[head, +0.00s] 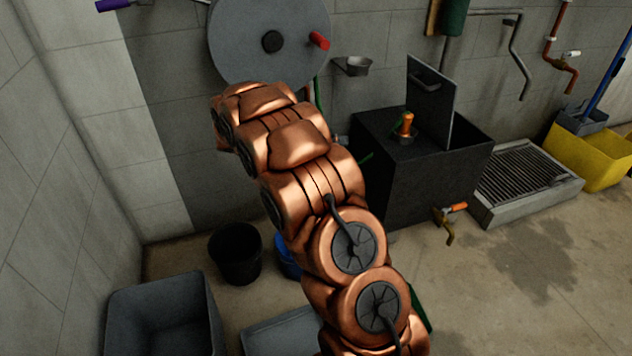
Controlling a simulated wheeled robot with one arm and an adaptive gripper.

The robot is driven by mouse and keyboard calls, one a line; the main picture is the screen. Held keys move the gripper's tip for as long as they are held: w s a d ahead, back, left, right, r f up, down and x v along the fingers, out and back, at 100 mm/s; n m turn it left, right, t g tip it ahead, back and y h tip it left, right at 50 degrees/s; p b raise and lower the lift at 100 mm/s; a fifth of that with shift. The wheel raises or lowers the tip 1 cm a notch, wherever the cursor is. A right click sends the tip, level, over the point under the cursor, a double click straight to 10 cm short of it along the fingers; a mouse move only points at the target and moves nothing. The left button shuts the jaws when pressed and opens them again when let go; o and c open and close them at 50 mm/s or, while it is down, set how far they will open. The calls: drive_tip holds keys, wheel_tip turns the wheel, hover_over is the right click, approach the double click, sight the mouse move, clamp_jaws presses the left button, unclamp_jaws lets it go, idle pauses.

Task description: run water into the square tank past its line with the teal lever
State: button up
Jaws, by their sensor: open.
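A black square tank (408,190) stands against the back wall, right of centre, with an open top at its right side and a dark panel (432,100) standing upright there. An orange fitting (405,125) sits on its top. A small green lever-like piece (366,157) shows at its left side, partly behind my arm; I cannot tell whether it is the teal lever. An orange-handled brass tap (450,217) is low on its front. The water level and any line inside are not visible. My gripper is hidden behind my copper arm, which crosses the middle of the view.
A grey disc (270,35) with a red handle (319,41) is on the wall. A black bucket (235,253) and grey bin (165,320) stand at lower left. A grated trough (525,180) and yellow bucket (588,155) stand at right. The lower-right floor is clear, with a dark patch.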

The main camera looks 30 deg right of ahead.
drive_tip(key=w+d+f+m+t+h+b, duration=0.1)
drive_tip(key=w+f+t+b, duration=0.1)
drive_tip(key=w+f+b, duration=0.6)
drive_tip(key=w+f+t+h+b, duration=0.1)
drive_tip(key=w+f+t+b, duration=0.3)
drive_tip(key=f, duration=0.8)
drive_tip(key=w+d+f+m+t+h+b, duration=0.1)
drive_tip(key=w+f+b, duration=0.2)
drive_tip(key=w+f, duration=0.55)
drive_tip(key=d+b, duration=0.1)
drive_tip(key=d, duration=0.1)
drive_tip(key=d+f+b, duration=0.1)
drive_tip(key=d, duration=0.2)
drive_tip(key=shift+w, duration=0.2)
drive_tip(key=shift+w+d+r, duration=0.15)
drive_tip(key=shift+d, duration=0.6)
clamp_jaws()
drive_tip(key=shift+a, duration=0.1)
